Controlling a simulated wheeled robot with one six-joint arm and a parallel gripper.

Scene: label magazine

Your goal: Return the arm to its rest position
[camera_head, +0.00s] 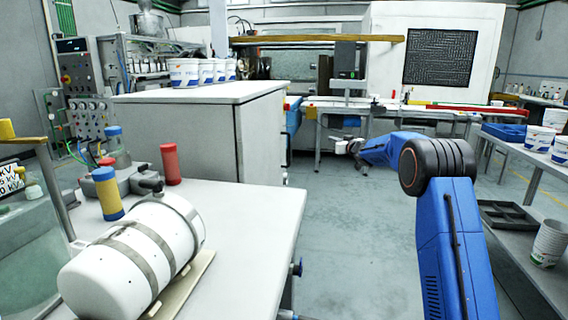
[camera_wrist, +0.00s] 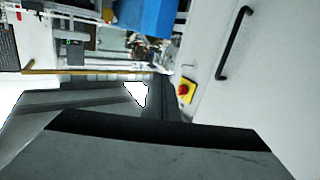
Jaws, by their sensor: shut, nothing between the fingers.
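My gripper (camera_head: 342,146) shows in the head view at the end of my blue arm, which reaches forward and to the left over the open floor. It is small there and its fingers are hard to make out; it is shut and empty. It stands apart from the grey-white cabinet on its left and from the bench behind it. In the wrist view a large grey and black surface fills the lower part, and I cannot tell clearly which part of it is the fingers.
A white tank (camera_head: 135,255) lies strapped on the near left worktable (camera_head: 245,225). A cabinet (camera_head: 190,125) with white tubs stands beyond. The middle floor (camera_head: 350,240) is clear.

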